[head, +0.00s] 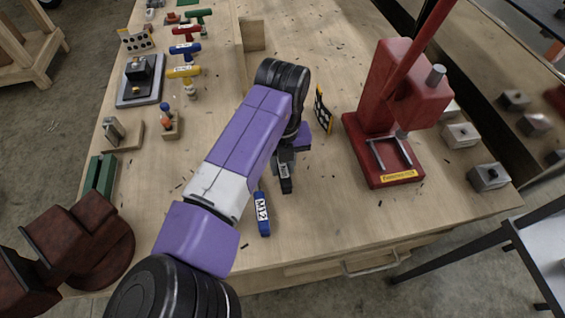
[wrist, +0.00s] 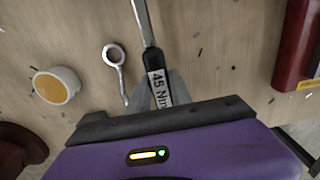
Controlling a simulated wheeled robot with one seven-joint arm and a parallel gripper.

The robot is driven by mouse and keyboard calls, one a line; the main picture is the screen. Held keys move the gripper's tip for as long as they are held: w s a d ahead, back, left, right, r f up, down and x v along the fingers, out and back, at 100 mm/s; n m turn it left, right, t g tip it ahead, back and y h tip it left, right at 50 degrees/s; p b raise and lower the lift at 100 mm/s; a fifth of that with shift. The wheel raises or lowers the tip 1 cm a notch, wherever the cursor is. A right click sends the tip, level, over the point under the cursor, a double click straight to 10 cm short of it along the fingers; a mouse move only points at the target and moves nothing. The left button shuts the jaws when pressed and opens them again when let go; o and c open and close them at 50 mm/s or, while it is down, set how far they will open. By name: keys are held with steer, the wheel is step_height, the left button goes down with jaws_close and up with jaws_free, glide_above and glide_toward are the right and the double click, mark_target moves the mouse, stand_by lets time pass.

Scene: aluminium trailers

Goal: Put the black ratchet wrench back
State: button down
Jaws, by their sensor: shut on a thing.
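The black ratchet wrench (wrist: 157,77) shows in the wrist view with a black handle, a white "45 Nm" label and a silver shaft running up out of the frame. My gripper (wrist: 160,98) is shut on its handle, with a grey finger on either side. In the head view my gripper (head: 284,168) is over the middle of the wooden bench. The black labelled handle end (head: 286,186) shows just below it there. My arm hides the rest of the wrench in that view. I cannot tell whether the wrench touches the bench.
A red press (head: 376,140) stands right of my gripper. A blue-handled tool (head: 263,216) lies near the front. Red, green and yellow T-handles (head: 184,71) stand back left. The wrist view shows a ring-ended tool (wrist: 116,62) and a white cup (wrist: 70,78). Bench front right is clear.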

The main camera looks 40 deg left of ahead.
steer(key=shift+f, duration=0.25)
steer(key=c, duration=1.2)
jaws_free()
steer(key=shift+o, duration=0.2)
step_height(320, 180, up, 13)
steer(key=b, duration=0.1)
steer(key=shift+f+b, duration=0.2)
steer(key=shift+b, duration=0.15)
steer(key=shift+s+f, duration=0.1)
